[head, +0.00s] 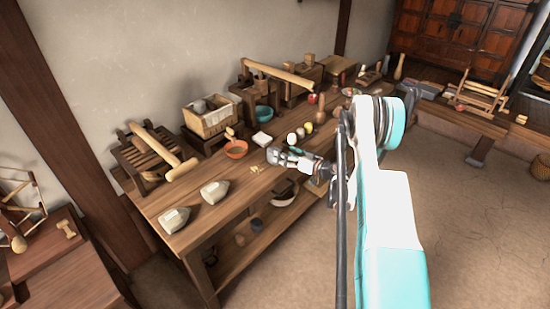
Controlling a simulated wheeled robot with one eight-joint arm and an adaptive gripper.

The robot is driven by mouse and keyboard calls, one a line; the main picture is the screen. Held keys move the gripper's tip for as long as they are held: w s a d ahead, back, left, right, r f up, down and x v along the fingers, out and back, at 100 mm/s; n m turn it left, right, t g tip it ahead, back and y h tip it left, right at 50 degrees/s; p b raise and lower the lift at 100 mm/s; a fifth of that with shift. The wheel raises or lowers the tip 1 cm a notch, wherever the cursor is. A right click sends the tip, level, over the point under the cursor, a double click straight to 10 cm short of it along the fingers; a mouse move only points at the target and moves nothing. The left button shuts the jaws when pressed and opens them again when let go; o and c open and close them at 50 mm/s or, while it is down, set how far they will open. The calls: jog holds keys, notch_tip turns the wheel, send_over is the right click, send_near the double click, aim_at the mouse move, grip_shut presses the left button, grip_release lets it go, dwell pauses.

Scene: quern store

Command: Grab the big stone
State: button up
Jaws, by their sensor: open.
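Two pale grey, wedge-shaped blocks lie at the near left end of the wooden table (160,203) in the head view. One block (174,219) is near the front corner and the other (214,192) is a little further back; both look stone-like, and I cannot tell which is the big stone. Another greyish lump (199,107) sits in a wooden box at the back. My gripper (272,156) is open and empty over the table's front part, to the right of both blocks and apart from them.
A slatted wooden rack with a roller (160,153) stands behind the blocks. Open floor lies at right.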

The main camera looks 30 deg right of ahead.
jog(key=b+x, duration=0.2)
jog(key=x, duration=0.3)
jog(key=shift+w+a, duration=0.1)
jog(key=shift+a, duration=0.05)
jog(key=shift+r, duration=0.15)
jog(key=c, duration=1.6)
jog(key=shift+r, duration=0.15)
jog(key=shift+c, duration=0.2)
